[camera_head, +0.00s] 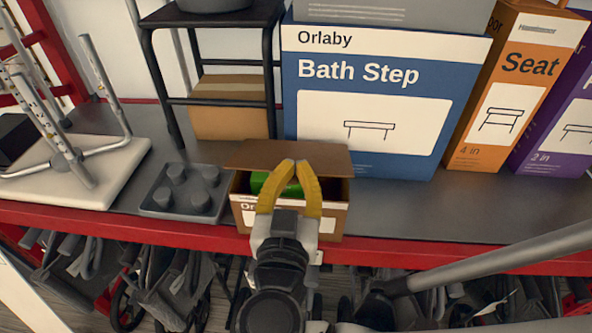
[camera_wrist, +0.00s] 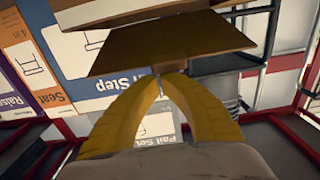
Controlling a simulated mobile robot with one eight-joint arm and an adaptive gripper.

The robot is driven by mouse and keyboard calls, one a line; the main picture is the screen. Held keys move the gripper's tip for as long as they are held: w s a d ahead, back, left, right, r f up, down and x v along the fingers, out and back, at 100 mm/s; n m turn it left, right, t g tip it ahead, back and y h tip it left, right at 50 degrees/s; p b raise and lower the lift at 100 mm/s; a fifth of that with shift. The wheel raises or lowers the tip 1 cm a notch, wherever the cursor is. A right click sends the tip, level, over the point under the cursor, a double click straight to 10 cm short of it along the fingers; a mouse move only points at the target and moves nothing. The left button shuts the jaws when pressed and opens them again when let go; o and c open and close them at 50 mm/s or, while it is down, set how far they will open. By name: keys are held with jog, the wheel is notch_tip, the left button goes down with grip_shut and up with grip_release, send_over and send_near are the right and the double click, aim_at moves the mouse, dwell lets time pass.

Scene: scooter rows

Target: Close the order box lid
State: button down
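The order box (camera_head: 243,212) is a small brown carton with a white label, standing at the front edge of the grey shelf. Its brown lid (camera_head: 325,155) is open, raised along the back side. A green item (camera_head: 261,182) shows inside the box, partly hidden by my gripper. My gripper (camera_head: 292,164) has yellow fingers with tips together and nothing visible between them. In the head view it overlaps the box opening and the lid's lower part. In the wrist view the fingertips (camera_wrist: 165,76) appear just below a brown panel, likely the lid (camera_wrist: 172,48); contact cannot be told.
A large blue Bath Step box (camera_head: 385,105) stands behind, with orange (camera_head: 510,90) and purple boxes to its right. A grey block with round feet (camera_head: 185,190) lies left, beside a white stool seat (camera_head: 80,170). A black step stool stands behind. Right shelf front is clear.

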jog(key=shift+t, duration=0.6)
jog(key=f+b, duration=0.1)
jog(key=b, duration=0.1)
jog(key=s+f+b, duration=0.1)
jog(key=f+b, duration=0.3)
jog(key=shift+s+f, duration=0.2)
jog(key=shift+s, duration=0.15)
jog(key=shift+a+f+b, duration=0.15)
jog(key=shift+f+b, duration=0.6)
jog(key=shift+b, duration=0.1)
jog(key=shift+s+f, duration=0.1)
jog(key=shift+f, duration=0.05)
